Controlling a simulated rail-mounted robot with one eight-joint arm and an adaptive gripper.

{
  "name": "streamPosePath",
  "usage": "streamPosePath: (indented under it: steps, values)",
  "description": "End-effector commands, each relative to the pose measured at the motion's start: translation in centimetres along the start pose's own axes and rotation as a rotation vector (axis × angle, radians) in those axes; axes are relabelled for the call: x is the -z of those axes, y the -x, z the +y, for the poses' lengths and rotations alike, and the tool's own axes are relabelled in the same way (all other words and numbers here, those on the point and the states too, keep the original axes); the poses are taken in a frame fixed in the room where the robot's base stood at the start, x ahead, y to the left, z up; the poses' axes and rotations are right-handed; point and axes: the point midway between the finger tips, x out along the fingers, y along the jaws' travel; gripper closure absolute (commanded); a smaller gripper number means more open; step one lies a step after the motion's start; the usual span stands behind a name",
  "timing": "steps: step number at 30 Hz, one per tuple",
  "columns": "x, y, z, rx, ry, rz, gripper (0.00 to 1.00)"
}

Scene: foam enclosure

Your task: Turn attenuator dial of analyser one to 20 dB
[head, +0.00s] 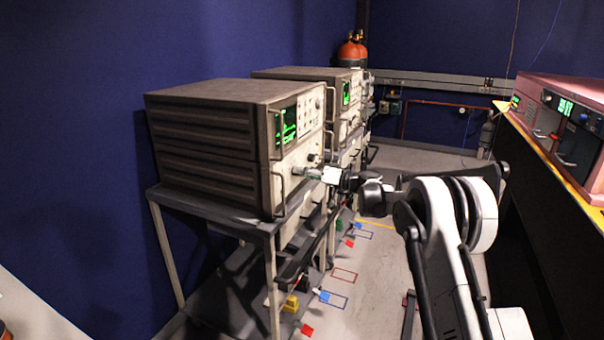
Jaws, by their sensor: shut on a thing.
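The nearest analyser (205,140) is a beige-and-brown boxed instrument on a metal stand, with a green-lit screen (288,127) on its front. A second similar analyser (346,95) stands behind it. My gripper (298,171) is at the lower front panel of the nearest analyser, its fingers pointing left into the panel. It is shut on a small dial there. The fingers hide the dial, so its marking and setting cannot be read. Small dark knobs (313,157) show just above the fingers. No label tells which analyser is number one.
The stand (210,205) has a front shelf and legs below the panel. A bench with red-pink instruments (570,110) lies to the right of my arm. Orange gas cylinders (352,52) stand at the back. Open grey floor (420,150) lies between the stand and the bench.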

Motion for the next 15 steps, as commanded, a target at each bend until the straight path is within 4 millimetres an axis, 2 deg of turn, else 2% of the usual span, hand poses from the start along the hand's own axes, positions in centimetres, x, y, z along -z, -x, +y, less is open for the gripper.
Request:
streamPosePath:
  steps: [5,6,10,15]
  values:
    - [-0.03,0.00,0.01,0.000,0.001,-0.001,0.99]
    - [-0.03,0.00,0.01,0.000,0.001,-0.001,0.72]
    - [-0.02,0.00,0.01,0.000,0.002,-0.001,0.54]
    - [-0.01,0.00,0.00,0.000,0.002,0.000,0.54]
